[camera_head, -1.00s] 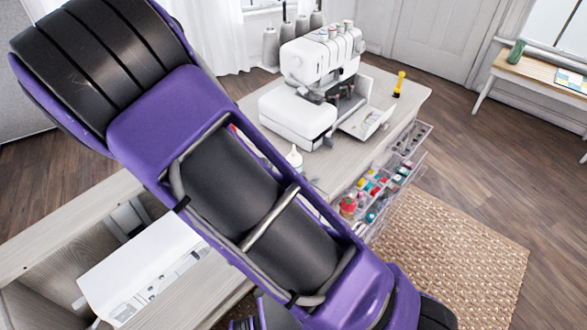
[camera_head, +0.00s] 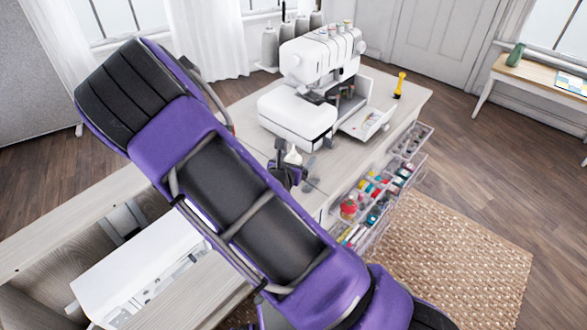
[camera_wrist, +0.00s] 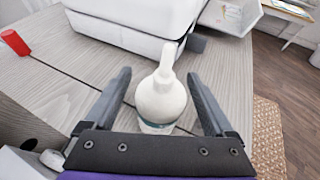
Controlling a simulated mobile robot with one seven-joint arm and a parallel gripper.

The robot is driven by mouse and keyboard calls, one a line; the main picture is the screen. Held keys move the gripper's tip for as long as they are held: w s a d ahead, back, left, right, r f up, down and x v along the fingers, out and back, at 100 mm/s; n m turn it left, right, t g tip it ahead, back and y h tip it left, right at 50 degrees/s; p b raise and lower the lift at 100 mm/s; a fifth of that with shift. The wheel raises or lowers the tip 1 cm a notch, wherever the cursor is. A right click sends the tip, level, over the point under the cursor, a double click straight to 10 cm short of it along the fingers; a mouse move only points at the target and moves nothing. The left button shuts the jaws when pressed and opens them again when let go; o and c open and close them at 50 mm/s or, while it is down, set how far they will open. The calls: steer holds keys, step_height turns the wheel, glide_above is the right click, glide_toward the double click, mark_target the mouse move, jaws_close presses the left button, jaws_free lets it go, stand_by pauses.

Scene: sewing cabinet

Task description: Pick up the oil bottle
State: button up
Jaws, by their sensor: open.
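The oil bottle (camera_wrist: 161,100) is a small white bottle with a rounded body and a narrow spout. In the wrist view it stands upright on the wooden table top between my gripper's two dark fingers, with a gap on each side. My gripper (camera_wrist: 160,95) is open. The bottle's lower part is hidden behind the gripper's palm edge. In the head view only the bottle's top (camera_head: 293,156) shows, just beside my gripper (camera_head: 298,165), in front of the white sewing machine.
The white sewing machine (camera_head: 300,112) stands right behind the bottle. Clear drawers of thread (camera_head: 375,195) stick out at the table's right side. A red object (camera_wrist: 15,42) is at the left in the wrist view.

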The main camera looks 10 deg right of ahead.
jaws_close()
stand_by(0.3)
step_height(320, 180, up, 22)
steer(key=s+a+n+t+y+p, duration=0.1)
steer(key=s+n+y+p, duration=0.1)
steer(key=p, duration=0.4)
steer(key=shift+s+f+n+y, duration=0.25)
steer(key=shift+s+n+y, duration=0.1)
steer(key=shift+n+y, duration=0.15)
